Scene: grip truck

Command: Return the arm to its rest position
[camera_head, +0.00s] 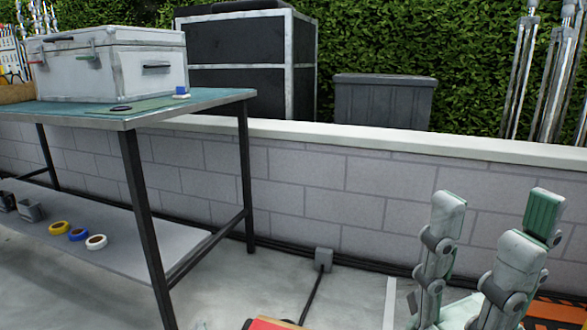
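My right gripper (494,222) is at the lower right of the head view. Its grey-green fingers point upward and stand apart, with nothing between them, so it is open and empty. It appears in front of the low block wall, to the right of the workbench and clear of it. The rest of my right arm is mostly cut off by the bottom edge of the picture. My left gripper does not show.
A workbench (220,96) at left carries a metal case (120,72) and a small blue-and-white object (182,92). Tape rolls (77,234) lie on its lower shelf. A block wall (300,195) runs behind. A red-and-yellow item (274,324) shows at the bottom edge.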

